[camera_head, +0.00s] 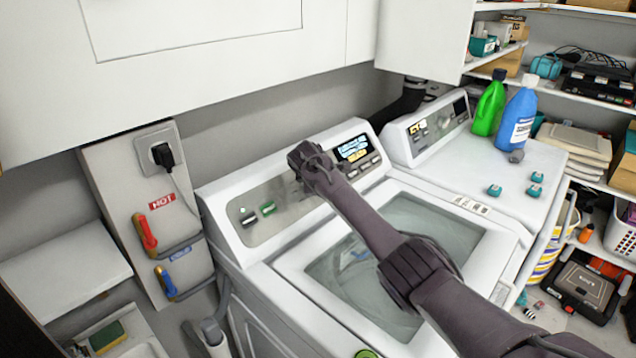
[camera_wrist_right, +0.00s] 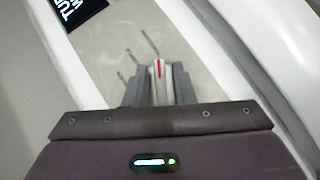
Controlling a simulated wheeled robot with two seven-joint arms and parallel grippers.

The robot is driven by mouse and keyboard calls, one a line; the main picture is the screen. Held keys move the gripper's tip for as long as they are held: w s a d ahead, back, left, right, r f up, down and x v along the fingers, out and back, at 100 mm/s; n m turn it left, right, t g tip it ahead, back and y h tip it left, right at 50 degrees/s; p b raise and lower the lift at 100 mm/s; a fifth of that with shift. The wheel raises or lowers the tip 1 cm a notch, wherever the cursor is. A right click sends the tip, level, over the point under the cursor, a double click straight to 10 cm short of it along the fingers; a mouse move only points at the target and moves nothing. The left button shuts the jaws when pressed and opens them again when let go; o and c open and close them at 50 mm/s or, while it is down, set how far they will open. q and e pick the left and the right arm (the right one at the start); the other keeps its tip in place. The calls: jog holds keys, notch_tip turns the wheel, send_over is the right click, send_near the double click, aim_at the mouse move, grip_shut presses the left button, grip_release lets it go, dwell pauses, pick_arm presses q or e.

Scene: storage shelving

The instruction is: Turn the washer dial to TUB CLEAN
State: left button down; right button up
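The washer (camera_head: 290,262) is white, with a glass lid and a slanted grey control panel (camera_head: 245,194). My right gripper (camera_head: 300,158) reaches over the lid to the panel and hides the dial in the head view. In the right wrist view, the dial (camera_wrist_right: 159,72) is a grey knob with a red mark pointing roughly up. The fingers of my right gripper (camera_wrist_right: 159,84) stand close against both sides of it. Several dark marks lie around the dial. A lit display (camera_head: 353,148) is right of the gripper; its partly cropped text (camera_wrist_right: 80,10) begins "TU". My left gripper is out of view.
A second white machine (camera_head: 470,165) stands to the right with a green bottle (camera_head: 488,105) and a blue bottle (camera_head: 518,115) on top. White cabinets (camera_head: 190,60) hang above the panel. Hot and cold valves (camera_head: 147,232) are on the left wall.

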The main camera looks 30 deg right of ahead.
jog(key=shift+o, duration=0.8)
jog(key=b+v, duration=0.1)
jog(key=v, duration=0.6)
jog(key=shift+s+a+r+b, duration=0.15)
jog(key=shift+a+r+b, duration=0.05)
jog(key=shift+r+b, duration=0.1)
